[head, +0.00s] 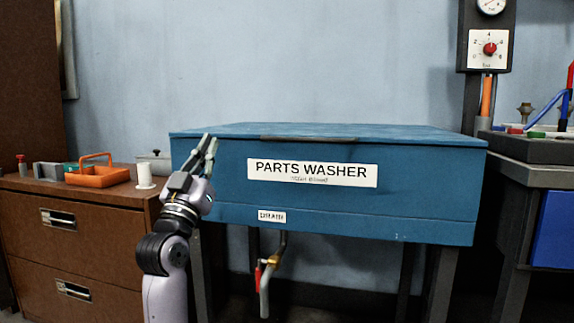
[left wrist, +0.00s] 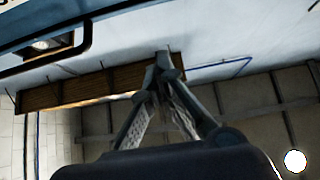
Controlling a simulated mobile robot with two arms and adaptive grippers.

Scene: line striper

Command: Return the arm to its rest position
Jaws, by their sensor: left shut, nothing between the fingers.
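My left gripper (head: 208,146) is raised in front of the left part of the blue parts washer (head: 420,195), fingers pointing up. Its fingers are together and hold nothing. In the left wrist view the fingertips (left wrist: 164,62) also meet, with nothing between them. I cannot tell whether the gripper touches the washer. The washer's lid (head: 380,131) lies closed on top. My right gripper is in neither view.
A brown drawer cabinet (head: 75,230) stands at left with an orange tray (head: 98,178) and a white cylinder (head: 145,176) on it. A drain tap (head: 270,262) hangs under the washer. A dark bench (head: 535,175) stands at right.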

